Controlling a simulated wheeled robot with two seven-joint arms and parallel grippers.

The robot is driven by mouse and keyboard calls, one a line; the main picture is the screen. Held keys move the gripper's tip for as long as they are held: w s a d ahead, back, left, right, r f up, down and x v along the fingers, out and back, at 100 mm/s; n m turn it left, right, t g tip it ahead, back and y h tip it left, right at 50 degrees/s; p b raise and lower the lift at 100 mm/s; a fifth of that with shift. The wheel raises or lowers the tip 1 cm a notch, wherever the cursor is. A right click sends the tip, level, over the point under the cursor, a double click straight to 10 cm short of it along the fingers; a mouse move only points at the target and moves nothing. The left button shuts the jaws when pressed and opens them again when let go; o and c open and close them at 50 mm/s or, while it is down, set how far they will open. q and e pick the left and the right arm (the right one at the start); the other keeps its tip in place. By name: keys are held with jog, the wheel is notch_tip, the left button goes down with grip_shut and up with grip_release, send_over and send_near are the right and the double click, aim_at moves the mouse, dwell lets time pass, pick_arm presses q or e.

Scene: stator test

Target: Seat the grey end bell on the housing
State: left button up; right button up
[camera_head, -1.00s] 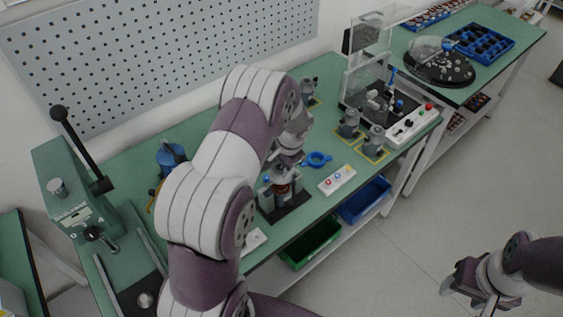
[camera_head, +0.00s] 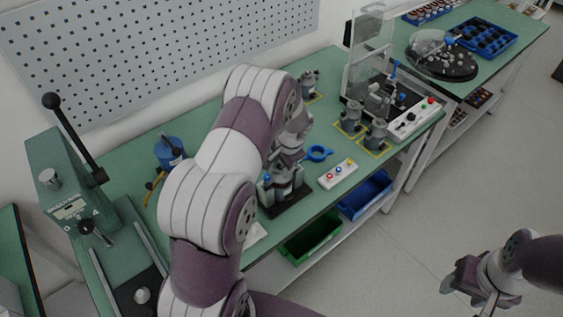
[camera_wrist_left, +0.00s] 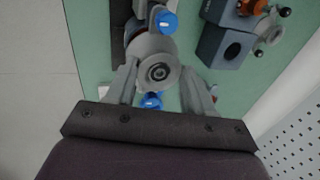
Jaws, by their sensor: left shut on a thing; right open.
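The grey end bell (camera_wrist_left: 157,52), a round cap with a dark central bore, sits between the fingers of my left gripper (camera_wrist_left: 160,78) in the left wrist view. My left gripper (camera_head: 288,162) is shut on it, low over the fixture with the black base (camera_head: 286,206) in the head view. Blue-tipped clamps (camera_wrist_left: 167,22) show on either side of the end bell. The housing is hidden under the end bell and gripper, so I cannot tell whether the two touch. My right gripper (camera_head: 468,285) is open and empty, over the floor at the lower right.
A blue ring (camera_head: 318,153) and a button box (camera_head: 338,173) lie right of the fixture. Grey motor units (camera_head: 375,134) stand farther right. A green lever press (camera_head: 75,205) stands at the left. Blue (camera_head: 366,195) and green bins (camera_head: 311,236) sit below the bench edge.

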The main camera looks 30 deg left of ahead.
pick_arm(q)
jog(key=shift+f+b, duration=1)
jog(key=shift+f, duration=0.2)
jog(key=o, duration=1.3)
jog(key=b+v, duration=0.2)
jog(key=v, duration=1)
jog(key=shift+r, duration=0.35)
